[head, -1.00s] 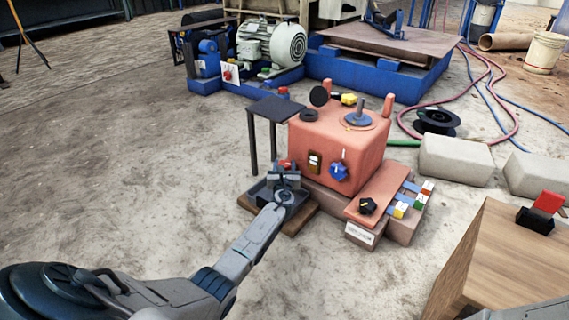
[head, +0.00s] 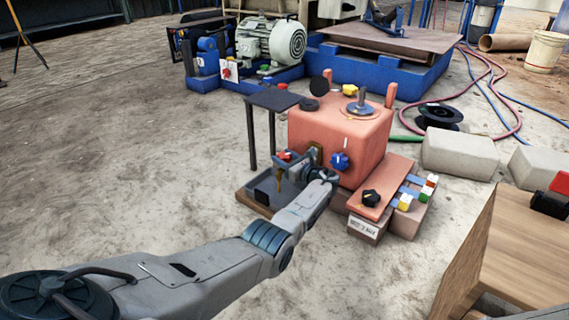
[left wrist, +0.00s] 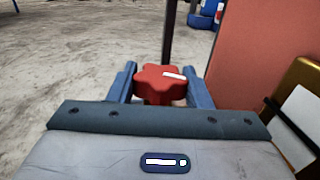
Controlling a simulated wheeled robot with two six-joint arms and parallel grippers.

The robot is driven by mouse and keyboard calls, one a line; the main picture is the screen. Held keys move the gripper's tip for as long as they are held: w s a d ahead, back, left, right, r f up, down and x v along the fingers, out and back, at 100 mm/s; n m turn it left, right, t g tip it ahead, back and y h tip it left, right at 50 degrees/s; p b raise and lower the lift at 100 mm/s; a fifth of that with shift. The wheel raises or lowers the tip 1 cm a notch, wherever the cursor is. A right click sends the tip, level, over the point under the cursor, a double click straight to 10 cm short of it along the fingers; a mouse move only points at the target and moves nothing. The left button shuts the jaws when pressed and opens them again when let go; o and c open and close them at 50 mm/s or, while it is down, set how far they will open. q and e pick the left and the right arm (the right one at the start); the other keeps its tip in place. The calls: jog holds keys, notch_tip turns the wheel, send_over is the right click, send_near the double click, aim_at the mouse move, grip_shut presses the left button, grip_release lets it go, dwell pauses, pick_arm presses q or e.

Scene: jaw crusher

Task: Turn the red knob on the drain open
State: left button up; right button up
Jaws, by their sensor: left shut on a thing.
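The red knob (head: 285,155) sits low at the left side of the orange box (head: 330,128), above a dark tray (head: 262,192). In the left wrist view the lobed red knob (left wrist: 165,84) has a white mark pointing right and lies between the two blue fingers. My left gripper (head: 284,160) is shut on it; the gripper also shows in the left wrist view (left wrist: 165,90). The drain behind the knob is mostly hidden. My right gripper is not in view.
A blue knob (head: 340,161) is on the box front, close to my left wrist. A black knob (head: 371,198) and coloured blocks (head: 415,192) stand at the right. A small dark table (head: 273,102) stands behind the tray. Open floor lies to the left.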

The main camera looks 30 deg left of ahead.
pick_arm(q)
jog(key=shift+n+g+b, duration=0.3)
jog(key=shift+n+g, duration=0.1)
jog(key=shift+g, duration=0.2)
jog(key=o, duration=1)
